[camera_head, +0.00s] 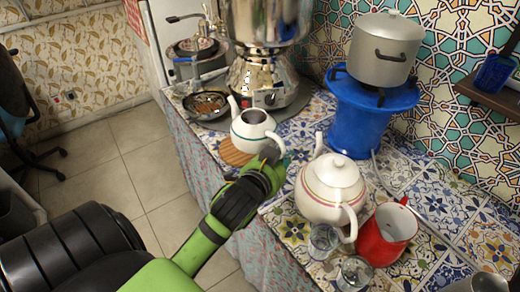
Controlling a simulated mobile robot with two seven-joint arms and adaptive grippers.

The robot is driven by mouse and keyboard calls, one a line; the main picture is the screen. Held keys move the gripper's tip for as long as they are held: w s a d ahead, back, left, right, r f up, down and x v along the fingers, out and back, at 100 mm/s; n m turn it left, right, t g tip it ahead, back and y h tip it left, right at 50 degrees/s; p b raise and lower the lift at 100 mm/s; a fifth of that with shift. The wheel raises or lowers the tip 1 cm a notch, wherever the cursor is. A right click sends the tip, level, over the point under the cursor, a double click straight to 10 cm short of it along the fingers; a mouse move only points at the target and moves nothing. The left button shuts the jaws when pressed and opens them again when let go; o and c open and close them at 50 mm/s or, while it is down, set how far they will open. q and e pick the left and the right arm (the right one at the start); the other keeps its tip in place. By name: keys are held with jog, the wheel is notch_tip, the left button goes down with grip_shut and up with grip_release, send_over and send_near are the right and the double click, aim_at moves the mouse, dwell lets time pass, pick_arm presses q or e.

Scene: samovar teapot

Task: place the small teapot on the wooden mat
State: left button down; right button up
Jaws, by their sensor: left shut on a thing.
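The small teapot (250,133), white with a dark green rim and a spout at its left, stands upright and open-topped. My left gripper (270,153) is shut on its handle, at the near right side; the fingertips are partly hidden by the gripper's own body. The round wooden mat (232,154) shows below and to the left of the teapot, which covers part of it. I cannot tell whether the teapot's base touches the mat. My right gripper is not in view.
A big metal samovar (262,75) stands behind the teapot. A dark pan (207,105) is at the left. A larger white teapot (330,190), a red jug (386,234) and glasses (323,241) crowd the right. A blue stove (362,112) bears a pot (384,50).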

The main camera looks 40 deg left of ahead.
pick_arm(q)
jog(key=shift+w+a+f+b, duration=0.1)
jog(key=shift+w+a+f, duration=0.8)
jog(key=shift+a+f, duration=0.75)
jog(key=shift+w+a+f+b, duration=0.1)
jog(key=shift+w+a+f, duration=0.8)
jog(key=shift+a+f, duration=0.8)
jog(key=shift+w+a+f+b, duration=0.1)
jog(key=shift+w+a+f, duration=0.8)
jog(key=shift+a+f, duration=0.75)
jog(key=shift+d+f, duration=0.15)
jog(key=shift+f, duration=0.1)
jog(key=c, duration=1.2)
grip_release()
jog(key=shift+f, duration=0.1)
jog(key=shift+o, duration=0.2)
jog(key=shift+s, duration=0.1)
jog(key=v, duration=1.2)
